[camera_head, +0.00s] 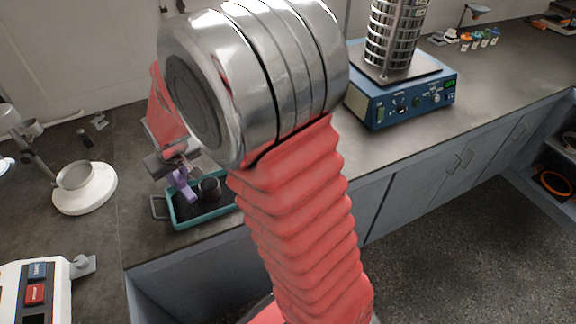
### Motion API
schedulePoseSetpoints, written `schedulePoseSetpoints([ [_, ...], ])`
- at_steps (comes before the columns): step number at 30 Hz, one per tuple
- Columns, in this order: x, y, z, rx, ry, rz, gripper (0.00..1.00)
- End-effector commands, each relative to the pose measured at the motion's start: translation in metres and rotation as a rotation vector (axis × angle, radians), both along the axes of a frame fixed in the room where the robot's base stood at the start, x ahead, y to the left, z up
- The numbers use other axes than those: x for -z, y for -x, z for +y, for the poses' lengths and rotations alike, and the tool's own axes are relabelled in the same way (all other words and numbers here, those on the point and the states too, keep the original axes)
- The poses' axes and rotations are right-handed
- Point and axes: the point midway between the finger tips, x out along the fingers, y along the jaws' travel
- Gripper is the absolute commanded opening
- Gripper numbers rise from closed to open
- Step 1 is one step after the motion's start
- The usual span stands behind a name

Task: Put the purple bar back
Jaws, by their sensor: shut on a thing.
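The purple bar (183,185) is held by my gripper (178,169), left of my large red and silver arm in the head view. My gripper is shut on it. The bar hangs at a tilt over the left part of a teal tray (176,225) with a dark inside and a wire handle. I cannot tell whether the bar touches the tray. My arm hides the tray's right end and part of the counter behind it.
A blue sieve shaker (405,103) with a metal sieve stack (392,40) stands at the back right. A white round-based stand (84,190) is at the left. A white device with buttons (37,290) is at the front left. Several small coloured items (466,42) sit far right.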

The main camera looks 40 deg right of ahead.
Motion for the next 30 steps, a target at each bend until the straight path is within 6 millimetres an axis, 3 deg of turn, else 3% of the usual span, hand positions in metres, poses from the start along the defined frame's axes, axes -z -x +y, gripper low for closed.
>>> schedulePoseSetpoints([
  [10,-0.001,0.000,-0.016,0.027,0.000,0.000,0.00],
  [14,-0.003,0.001,-0.038,0.048,0.002,0.002,0.00],
  [23,-0.011,0.016,-0.130,0.132,0.004,0.010,0.00],
  [30,-0.018,0.040,-0.205,0.198,0.003,0.013,0.00],
])
